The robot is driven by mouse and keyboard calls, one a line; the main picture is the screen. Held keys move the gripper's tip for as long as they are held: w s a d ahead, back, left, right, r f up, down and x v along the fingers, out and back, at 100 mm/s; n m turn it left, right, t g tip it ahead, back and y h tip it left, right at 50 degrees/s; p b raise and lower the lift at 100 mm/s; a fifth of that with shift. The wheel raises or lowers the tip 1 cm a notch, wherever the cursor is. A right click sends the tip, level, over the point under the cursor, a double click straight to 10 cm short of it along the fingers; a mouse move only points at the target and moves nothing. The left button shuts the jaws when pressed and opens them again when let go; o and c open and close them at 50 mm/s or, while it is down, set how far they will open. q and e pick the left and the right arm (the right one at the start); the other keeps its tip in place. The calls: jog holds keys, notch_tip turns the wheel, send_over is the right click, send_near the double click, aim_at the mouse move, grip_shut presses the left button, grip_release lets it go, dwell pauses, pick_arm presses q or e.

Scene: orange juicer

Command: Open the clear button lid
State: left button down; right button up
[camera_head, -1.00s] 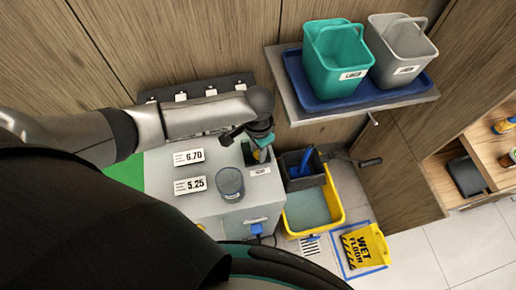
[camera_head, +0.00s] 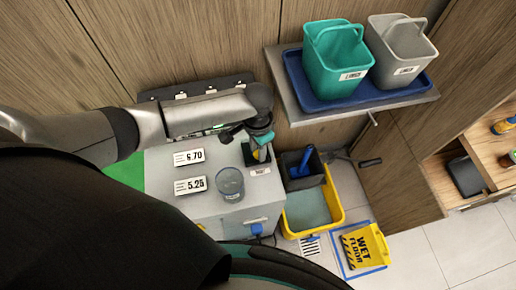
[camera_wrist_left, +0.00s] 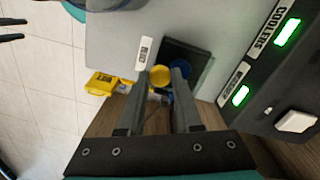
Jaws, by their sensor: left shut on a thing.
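A clear round cylinder (camera_head: 230,183) stands on top of the grey cabinet (camera_head: 205,222) in the head view. It may be the clear button lid; I cannot tell whether anything is under it. My left gripper (camera_head: 258,149) is behind and right of it, apart from it, at a dark box (camera_head: 246,155) on the cabinet's back right corner. In the left wrist view my left gripper (camera_wrist_left: 162,76) is shut on a yellow round-topped object (camera_wrist_left: 160,75) in the dark box. A blue round object (camera_wrist_left: 184,72) sits beside it, partly hidden by a finger.
A shelf with a blue tray (camera_head: 360,98), a teal bucket (camera_head: 335,70) and a grey bucket (camera_head: 402,60) hangs at back right. A yellow mop bucket (camera_head: 336,196) and a wet floor sign (camera_head: 366,247) stand on the floor at right.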

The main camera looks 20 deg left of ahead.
pick_arm(q)
jog(key=shift+w+a+r+g+h, duration=0.25)
jog(key=shift+w+r+g+h, duration=0.25)
jog(key=shift+r+g, duration=0.1)
jog(key=shift+w+a+r+g+h, duration=0.2)
jog(key=shift+w+g+h, duration=0.15)
jog(key=shift+g, duration=0.35)
jog(key=g+b, duration=0.1)
jog(key=w+r+g+h+b, duration=0.1)
jog(key=b, duration=0.1)
jog(key=a+h+b, duration=0.1)
jog(key=b, duration=0.1)
jog(key=shift+w+a+r+g, duration=0.1)
jog(key=shift+w+r+g, duration=0.1)
jog(key=shift+w+g, duration=0.15)
pick_arm(e)
notch_tip(320, 180, down, 5)
jog(key=shift+r, duration=0.1)
jog(key=shift+c, duration=0.2)
